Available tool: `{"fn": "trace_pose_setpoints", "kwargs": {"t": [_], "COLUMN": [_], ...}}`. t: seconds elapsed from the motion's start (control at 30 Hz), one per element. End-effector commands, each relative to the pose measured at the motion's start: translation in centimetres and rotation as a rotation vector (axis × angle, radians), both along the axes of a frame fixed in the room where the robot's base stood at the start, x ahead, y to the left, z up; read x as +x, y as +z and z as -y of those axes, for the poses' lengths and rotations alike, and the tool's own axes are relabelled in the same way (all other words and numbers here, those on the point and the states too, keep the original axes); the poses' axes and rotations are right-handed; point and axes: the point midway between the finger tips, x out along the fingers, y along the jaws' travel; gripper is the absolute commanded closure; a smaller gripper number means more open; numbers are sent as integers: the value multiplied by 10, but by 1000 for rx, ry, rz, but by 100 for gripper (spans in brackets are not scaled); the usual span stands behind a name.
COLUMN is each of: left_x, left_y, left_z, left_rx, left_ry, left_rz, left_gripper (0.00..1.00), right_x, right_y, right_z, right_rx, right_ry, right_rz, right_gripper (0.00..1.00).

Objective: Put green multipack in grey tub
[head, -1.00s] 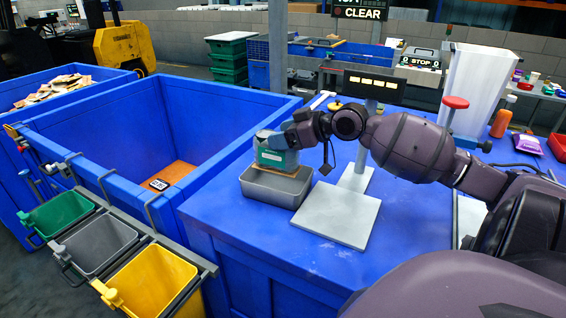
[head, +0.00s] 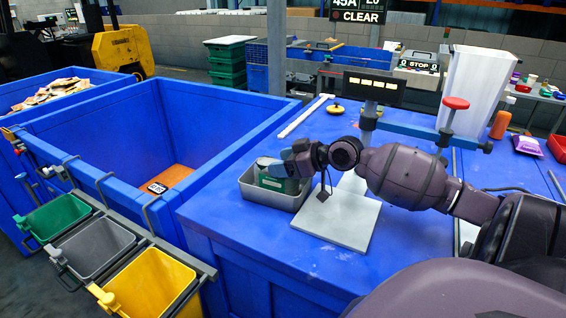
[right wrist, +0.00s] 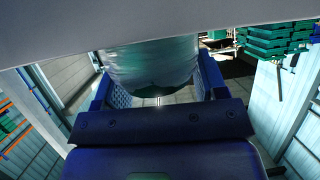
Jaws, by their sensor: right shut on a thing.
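The green multipack (head: 273,184) is low inside the grey tub (head: 268,200) on the blue table, with part of it below the tub's rim. My right gripper (head: 270,168) is shut on the multipack from above. In the right wrist view the multipack (right wrist: 152,65), in shiny clear wrap over green, sits between the two fingers. I cannot tell whether it touches the tub's floor. My left gripper is not in view.
A white scale plate (head: 336,222) lies right of the tub. A large blue bin (head: 75,128) stands left of the table, with green (head: 55,218), grey (head: 95,248) and yellow (head: 150,285) small bins hung along its front. A red-topped post (head: 455,103) stands behind my arm.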

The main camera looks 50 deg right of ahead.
Motion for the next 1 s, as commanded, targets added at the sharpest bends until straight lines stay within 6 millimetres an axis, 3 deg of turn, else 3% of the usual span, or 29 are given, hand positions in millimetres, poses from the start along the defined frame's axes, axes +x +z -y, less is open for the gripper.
{"fn": "trace_pose_setpoints", "kwargs": {"t": [0.13,0.17,0.3,0.67,1.0], "left_x": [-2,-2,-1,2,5], "left_y": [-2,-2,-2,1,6], "left_z": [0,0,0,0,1], "left_rx": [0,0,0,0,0], "left_ry": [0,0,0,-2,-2], "left_rz": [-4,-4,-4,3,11], "left_gripper": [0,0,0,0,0], "right_x": [0,0,0,-1,-34], "right_y": [-2,-3,-2,2,15], "right_z": [0,0,0,0,13], "right_rx": [0,0,0,0,0], "right_ry": [0,0,0,0,0], "right_rz": [3,0,0,0,-2], "right_gripper": [100,30,9,9,9]}}
